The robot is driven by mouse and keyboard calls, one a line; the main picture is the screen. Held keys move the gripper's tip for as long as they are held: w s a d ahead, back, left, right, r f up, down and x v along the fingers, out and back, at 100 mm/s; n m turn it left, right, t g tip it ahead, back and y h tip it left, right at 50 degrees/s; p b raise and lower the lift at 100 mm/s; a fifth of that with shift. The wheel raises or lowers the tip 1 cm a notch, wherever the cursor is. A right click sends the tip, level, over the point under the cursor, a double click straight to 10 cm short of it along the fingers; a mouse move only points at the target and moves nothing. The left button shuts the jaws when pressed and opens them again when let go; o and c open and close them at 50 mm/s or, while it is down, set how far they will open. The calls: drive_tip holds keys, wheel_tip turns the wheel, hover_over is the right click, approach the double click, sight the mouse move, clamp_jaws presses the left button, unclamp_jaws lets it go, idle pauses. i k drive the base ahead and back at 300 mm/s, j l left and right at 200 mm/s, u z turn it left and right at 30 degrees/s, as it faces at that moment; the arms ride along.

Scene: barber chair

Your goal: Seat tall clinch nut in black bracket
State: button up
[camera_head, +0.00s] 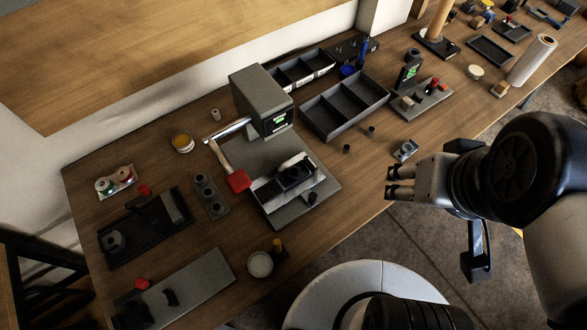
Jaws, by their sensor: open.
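A black bracket-like part (292,177) lies in the fixture on the base plate of the grey press in the middle of the bench. Small dark nut-like pieces stand on the wood to the right of the press, one (347,148) nearer it and one (371,128) farther right. Another small dark piece (312,198) sits on the press base in front of the fixture. I cannot tell which is the tall clinch nut. My gripper (388,182) is open and empty, its fingers pointing left near the bench's front edge, right of the press and apart from the pieces.
The press (262,100) has a lever with a red grip (238,180) on its left. A divided black tray (343,105) stands behind. A small grey block (405,150) is just beyond my gripper. A black tray (146,228) and grey plate (178,292) lie left. Bare wood separates press and gripper.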

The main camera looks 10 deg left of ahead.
sight(295, 174)
drive_tip(key=i+l+u, duration=0.3)
drive_tip(key=l+u, duration=0.15)
drive_tip(key=i+l+u, duration=0.2)
drive_tip(key=l, duration=0.25)
drive_tip(key=l+u, duration=0.25)
